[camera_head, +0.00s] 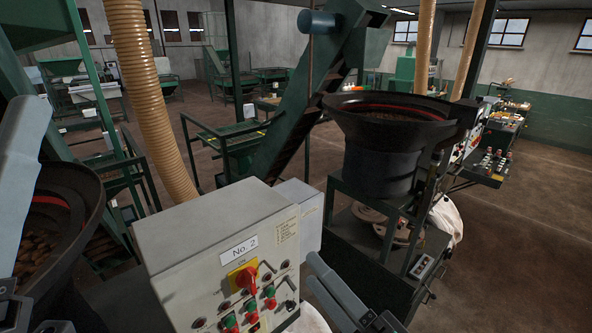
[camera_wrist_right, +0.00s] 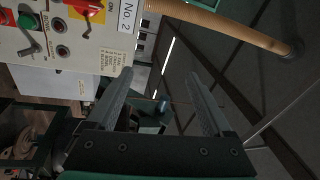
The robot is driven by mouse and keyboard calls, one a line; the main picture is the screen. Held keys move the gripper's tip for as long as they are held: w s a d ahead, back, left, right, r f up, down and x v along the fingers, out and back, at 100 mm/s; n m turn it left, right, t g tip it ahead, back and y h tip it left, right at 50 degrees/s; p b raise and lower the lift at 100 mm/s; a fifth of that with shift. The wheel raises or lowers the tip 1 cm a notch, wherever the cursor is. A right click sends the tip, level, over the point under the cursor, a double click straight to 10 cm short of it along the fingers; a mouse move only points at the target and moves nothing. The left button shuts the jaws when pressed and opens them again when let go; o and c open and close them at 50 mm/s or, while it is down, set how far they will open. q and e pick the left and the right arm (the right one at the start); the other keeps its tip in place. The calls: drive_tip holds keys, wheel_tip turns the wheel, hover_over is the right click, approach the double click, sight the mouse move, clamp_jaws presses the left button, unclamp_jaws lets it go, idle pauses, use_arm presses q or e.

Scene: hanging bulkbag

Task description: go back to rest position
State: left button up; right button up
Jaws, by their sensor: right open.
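My right gripper (camera_head: 325,278) is at the bottom centre of the head view, just right of the grey control box (camera_head: 190,235) labelled "No. 2". In the right wrist view its two grey fingers (camera_wrist_right: 160,74) are spread apart with nothing between them. The control box (camera_wrist_right: 90,42) is beyond and left of the fingers there. My left gripper (camera_head: 20,160) shows only in part at the left edge of the head view, in front of a dark bowl (camera_head: 85,205). Its jaw opening cannot be made out.
A black hopper (camera_head: 385,145) stands on a green frame right of centre, with a white bag (camera_head: 446,218) beside it. A tan hose (camera_head: 145,95) hangs behind the box. A green conveyor (camera_head: 300,110) slopes up behind. Open floor (camera_head: 530,240) lies at the right.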

drive_tip(key=s+d+r+n+t+h, duration=0.3)
drive_tip(key=d+r, duration=0.1)
drive_tip(key=r, duration=0.4)
drive_tip(key=s+d+r+n+t+h, duration=0.3)
drive_tip(key=s+d+r+t, duration=0.1)
drive_tip(key=r, duration=0.5)
drive_tip(key=s+d+r+n+t+h, duration=0.3)
drive_tip(key=d+r, duration=0.3)
drive_tip(key=r, duration=0.2)
drive_tip(key=shift+s+d+r+t+h, duration=0.15)
drive_tip(key=shift+s+r+t+h, duration=0.1)
drive_tip(key=shift+t+h, duration=0.35)
